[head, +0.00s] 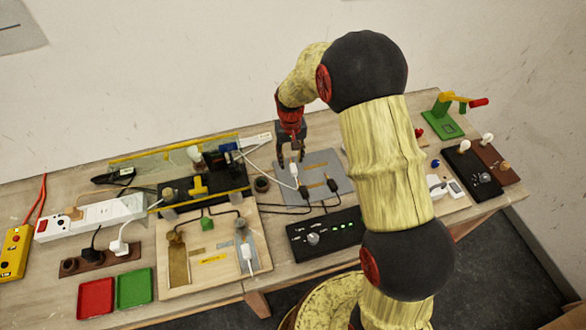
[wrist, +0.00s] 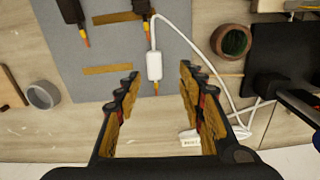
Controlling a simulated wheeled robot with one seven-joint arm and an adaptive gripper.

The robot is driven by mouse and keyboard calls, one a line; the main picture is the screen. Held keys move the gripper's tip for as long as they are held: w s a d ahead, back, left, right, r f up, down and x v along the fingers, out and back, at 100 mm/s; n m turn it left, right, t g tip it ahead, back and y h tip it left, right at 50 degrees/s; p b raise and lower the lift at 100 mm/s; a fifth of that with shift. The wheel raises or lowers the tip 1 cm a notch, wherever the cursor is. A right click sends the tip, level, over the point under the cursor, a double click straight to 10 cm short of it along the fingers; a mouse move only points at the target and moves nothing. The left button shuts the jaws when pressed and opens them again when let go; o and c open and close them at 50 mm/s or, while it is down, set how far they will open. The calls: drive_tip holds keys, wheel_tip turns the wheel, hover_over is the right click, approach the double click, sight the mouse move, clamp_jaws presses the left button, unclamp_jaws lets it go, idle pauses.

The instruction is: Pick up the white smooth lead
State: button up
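The white smooth lead (wrist: 154,66) has a white plug end with an orange tip. It lies on a grey mat (wrist: 107,55), and its white cable loops up and to the right in the wrist view. In the head view its plug end (head: 295,170) shows just below my gripper (head: 291,158). My gripper also shows in the wrist view (wrist: 160,74). It is open and empty, with one finger on each side of the lead's tip end. I cannot tell the height of the fingers above the mat.
Two black leads with orange tips, one (wrist: 70,12) and another (wrist: 142,8), lie on the mat beside the white one. A round dark cup (wrist: 231,41) stands right of the mat, a grey ring (wrist: 43,95) left. A black switch box (head: 325,234) stands in front of the mat.

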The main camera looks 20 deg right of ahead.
sight(293, 167)
drive_tip(key=shift+d+f, duration=0.25)
drive_tip(key=shift+f, duration=0.4)
drive_tip(key=f, duration=0.4)
drive_tip(key=shift+d+f+b, duration=0.1)
drive_tip(key=shift+d+b, duration=0.1)
drive_tip(key=shift+b, duration=0.1)
drive_tip(key=shift+c, duration=1.4)
clamp_jaws()
